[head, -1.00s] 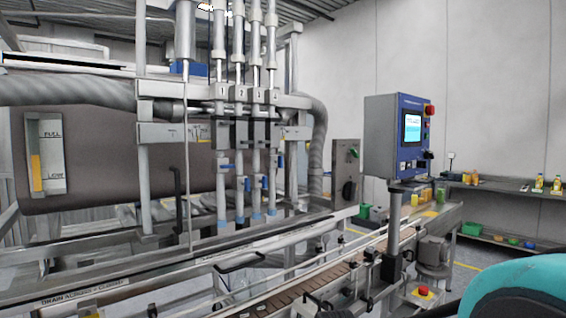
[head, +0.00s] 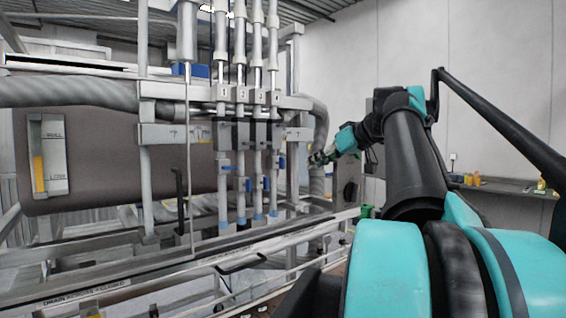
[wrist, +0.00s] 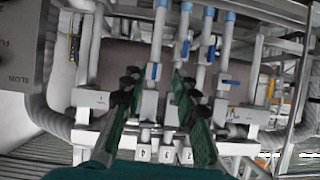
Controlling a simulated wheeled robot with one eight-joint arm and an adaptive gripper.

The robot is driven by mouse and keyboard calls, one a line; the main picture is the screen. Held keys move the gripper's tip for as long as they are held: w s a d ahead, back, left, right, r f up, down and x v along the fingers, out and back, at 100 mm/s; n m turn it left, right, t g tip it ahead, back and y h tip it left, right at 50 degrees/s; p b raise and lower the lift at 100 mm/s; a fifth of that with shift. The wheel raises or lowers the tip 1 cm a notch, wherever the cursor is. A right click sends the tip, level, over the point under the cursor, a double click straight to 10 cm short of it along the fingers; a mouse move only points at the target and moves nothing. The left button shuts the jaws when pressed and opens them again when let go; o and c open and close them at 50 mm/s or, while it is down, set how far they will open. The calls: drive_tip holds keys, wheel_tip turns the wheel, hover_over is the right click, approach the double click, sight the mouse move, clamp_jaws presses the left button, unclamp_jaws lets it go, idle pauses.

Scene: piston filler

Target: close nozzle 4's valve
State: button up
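Nozzle 4 (head: 272,132) is the rightmost of the vertical filler nozzles in the head view. Its blue valve handle (head: 281,162) sits low on the pipe. The wrist view looks upside down, and what appears to be the same handle (wrist: 152,71) shows there on the leftmost pipe, looking roughly in line with the pipe. My gripper (head: 317,159) is to the right of the nozzles, apart from the handle. In the wrist view, the gripper's green fingers (wrist: 156,76) are spread with nothing between them, and the handle appears between the tips, farther off.
Nozzle 1's handle (head: 225,168) lies crosswise; the handles of nozzle 2 (head: 248,184) and nozzle 3 (head: 265,183) lie along their pipes. A corrugated hose (head: 320,125) and a grey panel (head: 348,180) stand close to my gripper. A conveyor rail (head: 200,268) runs below.

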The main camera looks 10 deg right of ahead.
drive_tip(key=t, duration=0.1)
approach(282, 163)
drive_tip(key=x, duration=0.9)
drive_tip(key=shift+d+r, duration=0.2)
drive_tip(key=shift+w, duration=0.15)
drive_tip(key=shift+c, duration=0.2)
clamp_jaws()
